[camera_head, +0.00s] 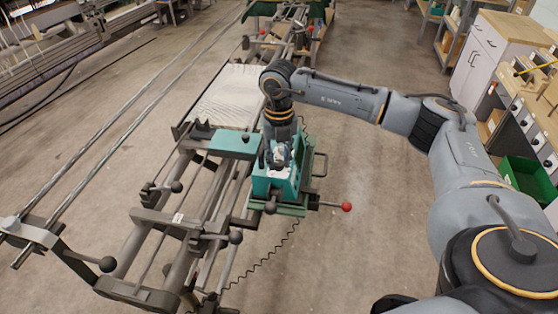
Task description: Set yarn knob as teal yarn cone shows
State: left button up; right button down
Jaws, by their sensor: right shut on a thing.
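My right gripper (278,157) points down at the top of a teal machine head (262,186) in the middle of the view. It is shut on a small part there, which I take to be the yarn knob. The fingers hide the knob, so its setting cannot be read. A pale plate shows around the fingertips. I cannot make out a teal yarn cone anywhere in this view. My left gripper is not in view.
A red-ended lever (346,206) sticks out to the right of the machine head. Dark ball-ended handles (236,237) and long rails lie to the left and front. A green bin (528,180) stands at the right by a bench. The floor between is clear.

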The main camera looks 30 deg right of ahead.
aim_at(279, 163)
jog(key=m+b, duration=0.1)
jog(key=m, duration=0.3)
jog(key=shift+m, duration=0.3)
jog(key=m, duration=0.5)
jog(key=shift+m, duration=0.3)
jog(key=c, duration=1.1)
grip_release()
jog(key=shift+o, duration=0.2)
jog(key=shift+r, duration=0.1)
jog(key=shift+r, duration=3.95)
jog(key=shift+f, duration=0.1)
